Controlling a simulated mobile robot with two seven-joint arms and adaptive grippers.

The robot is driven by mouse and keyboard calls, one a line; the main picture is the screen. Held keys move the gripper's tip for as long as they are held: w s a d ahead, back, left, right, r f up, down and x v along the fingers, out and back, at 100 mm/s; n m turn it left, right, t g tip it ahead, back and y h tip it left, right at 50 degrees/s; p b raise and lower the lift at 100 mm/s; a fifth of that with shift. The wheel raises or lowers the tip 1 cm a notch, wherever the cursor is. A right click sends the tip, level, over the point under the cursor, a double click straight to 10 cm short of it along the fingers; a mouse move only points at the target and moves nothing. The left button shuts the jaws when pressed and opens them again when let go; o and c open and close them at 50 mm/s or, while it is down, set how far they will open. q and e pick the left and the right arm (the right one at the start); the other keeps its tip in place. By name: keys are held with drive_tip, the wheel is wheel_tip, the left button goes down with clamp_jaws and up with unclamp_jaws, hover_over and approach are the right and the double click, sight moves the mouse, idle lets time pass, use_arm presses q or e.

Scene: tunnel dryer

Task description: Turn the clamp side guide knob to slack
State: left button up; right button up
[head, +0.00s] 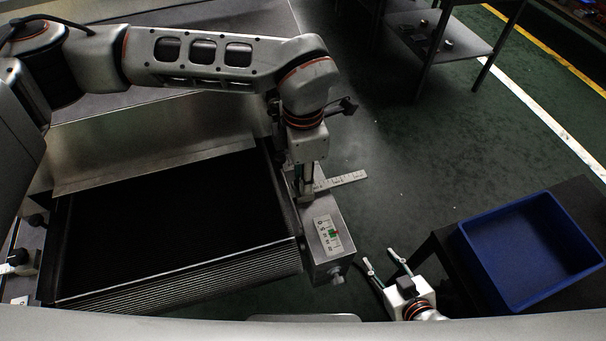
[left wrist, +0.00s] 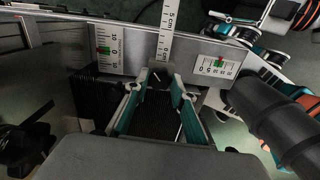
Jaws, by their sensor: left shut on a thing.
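My left gripper (head: 306,196) points down at the metal side rail, by the foot of a white ruler (head: 345,181). In the left wrist view its two teal-sided fingers (left wrist: 156,92) stand on either side of a small dark knob (left wrist: 157,79), which I take for the clamp side guide knob. The gripper is shut on it. The knob sits below the ruler (left wrist: 166,30); its turn cannot be read. In the head view the left gripper hides the knob. My right gripper (head: 384,260) is open and empty, right of the rail's near end.
A black conveyor belt (head: 170,225) lies left of the rail. A scale plate (head: 329,237) with a red and green mark is on the metal end block, with a round knob (head: 337,275) at its near end. A blue bin (head: 530,250) stands at right.

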use_arm(q)
drive_tip(key=n, duration=0.4)
drive_tip(key=shift+n, duration=0.3)
drive_tip(key=n, duration=0.4)
drive_tip(key=shift+n+b, duration=0.3)
drive_tip(key=shift+n, duration=0.1)
drive_tip(key=o, duration=1.1)
wheel_tip(320, 180, up, 12)
idle(0.5)
